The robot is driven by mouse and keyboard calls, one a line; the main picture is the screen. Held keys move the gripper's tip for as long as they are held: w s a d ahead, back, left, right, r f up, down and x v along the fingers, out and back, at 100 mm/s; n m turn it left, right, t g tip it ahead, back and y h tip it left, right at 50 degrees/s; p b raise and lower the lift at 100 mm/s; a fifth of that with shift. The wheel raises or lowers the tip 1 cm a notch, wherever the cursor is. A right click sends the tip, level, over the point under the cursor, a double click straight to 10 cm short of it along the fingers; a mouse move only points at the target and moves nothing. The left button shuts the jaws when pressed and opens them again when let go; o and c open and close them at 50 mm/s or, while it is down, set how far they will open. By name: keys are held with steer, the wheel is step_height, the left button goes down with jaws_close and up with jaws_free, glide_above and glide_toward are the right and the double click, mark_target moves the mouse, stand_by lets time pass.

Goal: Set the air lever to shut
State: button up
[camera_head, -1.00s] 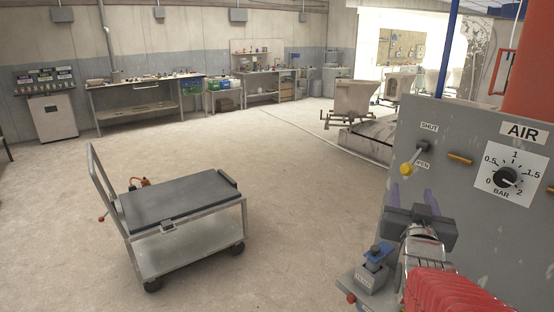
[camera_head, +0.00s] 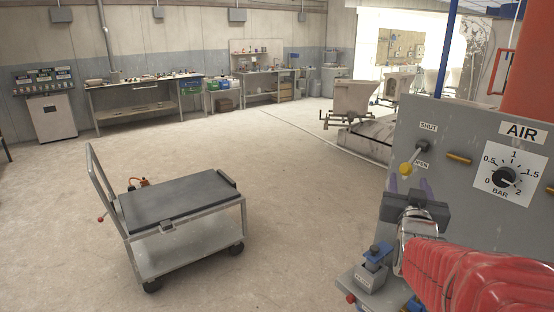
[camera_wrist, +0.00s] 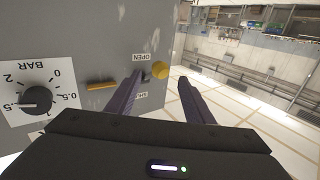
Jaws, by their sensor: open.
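The air lever is a short grey rod with a yellow knob (camera_head: 406,168) on the grey panel (camera_head: 470,135). It slants down and left from its pivot, with the knob beside the OPEN label (camera_head: 421,163). The SHUT label (camera_head: 428,126) is above the pivot. My gripper (camera_head: 407,184) is open and empty just below the knob in the head view. In the wrist view, which is upside down, the yellow knob (camera_wrist: 160,70) shows between the tips of my gripper (camera_wrist: 159,78). I cannot tell whether a finger touches it. The left finger partly covers the SHUT label (camera_wrist: 140,96).
An AIR dial (camera_head: 505,177) marked in bar is right of the lever, with a yellow peg (camera_head: 458,159) between them. A blue-topped block (camera_head: 374,262) sits on a ledge below. A grey trolley (camera_head: 180,202) stands on open floor to the left.

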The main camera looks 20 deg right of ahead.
mark_target(406, 173)
steer(key=shift+x, duration=4.15)
